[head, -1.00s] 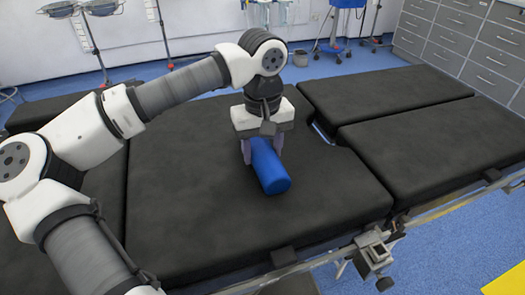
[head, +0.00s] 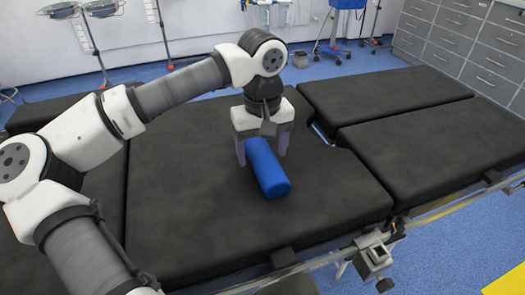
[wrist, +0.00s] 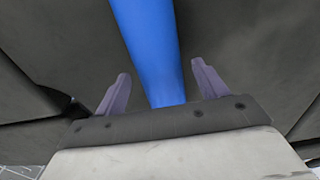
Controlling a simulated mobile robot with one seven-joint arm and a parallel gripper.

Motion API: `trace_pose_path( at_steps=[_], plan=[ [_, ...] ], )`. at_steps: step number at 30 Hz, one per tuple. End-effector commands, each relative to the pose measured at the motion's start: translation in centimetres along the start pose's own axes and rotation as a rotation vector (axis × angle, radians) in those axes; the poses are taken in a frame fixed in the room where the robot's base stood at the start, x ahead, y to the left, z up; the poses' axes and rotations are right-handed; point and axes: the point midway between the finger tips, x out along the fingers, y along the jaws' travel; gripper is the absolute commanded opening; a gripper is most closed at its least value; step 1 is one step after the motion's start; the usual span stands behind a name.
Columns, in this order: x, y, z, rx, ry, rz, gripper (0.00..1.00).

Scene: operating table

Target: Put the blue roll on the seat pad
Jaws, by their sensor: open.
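The blue roll (head: 268,172) lies on the black seat pad (head: 180,190), near the middle of the table in the head view. My gripper (head: 262,158) is right over the roll's far end, pointing down, with one finger on each side of it. The wrist view shows the roll (wrist: 150,45) running between the two open fingers (wrist: 160,88), with a gap on both sides. The fingers are apart from the roll. The roll's far end is partly hidden by my gripper in the head view.
Two separate black leg pads (head: 385,95) (head: 440,145) lie to the right, past a gap. A metal side rail with a clamp (head: 373,255) runs along the near edge. Grey drawers (head: 470,45) stand at the back right. The pad around the roll is clear.

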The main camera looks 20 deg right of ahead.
Motion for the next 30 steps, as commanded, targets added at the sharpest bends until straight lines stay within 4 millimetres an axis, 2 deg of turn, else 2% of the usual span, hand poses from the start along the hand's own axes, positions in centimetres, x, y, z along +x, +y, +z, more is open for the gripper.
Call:
trace_pose_path(
  at_steps=[9,15,21,28,30],
  plan=[
    [-6.8,0.1,0.0,0.0,0.002,0.0,0.72],
    [-10.0,0.0,0.0,0.0,0.001,0.0,0.72],
    [-11.2,0.0,0.0,0.001,-0.001,0.0,0.72],
    [-11.2,0.0,0.0,0.001,-0.001,0.0,0.72],
    [-11.2,0.0,0.0,0.001,-0.001,0.0,0.8]
  ],
)
